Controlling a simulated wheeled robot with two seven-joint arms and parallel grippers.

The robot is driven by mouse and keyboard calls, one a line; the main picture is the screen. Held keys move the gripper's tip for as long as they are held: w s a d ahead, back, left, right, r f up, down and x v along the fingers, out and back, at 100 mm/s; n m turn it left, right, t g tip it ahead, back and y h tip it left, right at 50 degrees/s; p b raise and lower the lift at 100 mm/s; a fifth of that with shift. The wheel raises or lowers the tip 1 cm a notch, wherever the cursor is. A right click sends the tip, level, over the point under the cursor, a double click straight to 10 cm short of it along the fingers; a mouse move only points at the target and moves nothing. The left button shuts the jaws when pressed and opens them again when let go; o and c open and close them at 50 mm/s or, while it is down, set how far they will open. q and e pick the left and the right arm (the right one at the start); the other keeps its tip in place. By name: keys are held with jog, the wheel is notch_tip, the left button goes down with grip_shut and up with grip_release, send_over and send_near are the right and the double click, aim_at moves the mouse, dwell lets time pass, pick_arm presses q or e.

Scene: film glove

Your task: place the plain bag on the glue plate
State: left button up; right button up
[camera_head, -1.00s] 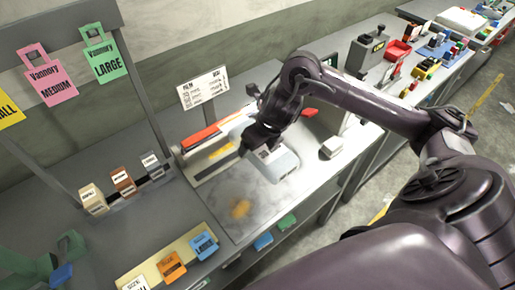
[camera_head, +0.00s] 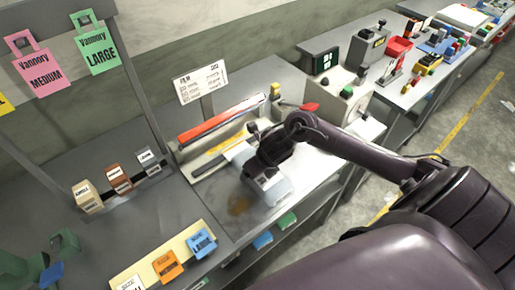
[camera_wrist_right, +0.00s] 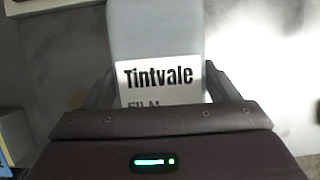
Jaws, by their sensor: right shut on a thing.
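My right gripper (camera_head: 258,172) is shut on a pale grey bag (camera_head: 272,190). In the right wrist view the bag (camera_wrist_right: 155,35) sits between the fingers (camera_wrist_right: 160,95) and has a white label reading "Tintvale FILM". The bag is over the grey bench plate (camera_head: 225,190), which has a faint orange-brown smear (camera_head: 238,206) just left of the bag; I take this to be the glue plate. I cannot tell whether the bag touches it. The gripper and arm hide part of the bag. My left gripper is not in view.
Small labelled boxes (camera_head: 118,179) stand at left, and a tray holds blue and orange tags (camera_head: 168,266) at front. A film sign (camera_head: 201,83) stands behind. A grey machine (camera_head: 345,100) is at right.

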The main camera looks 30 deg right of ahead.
jog(key=o, duration=0.9)
jog(key=shift+o, duration=0.2)
jog(key=v, duration=1.2)
jog(key=shift+a, duration=0.1)
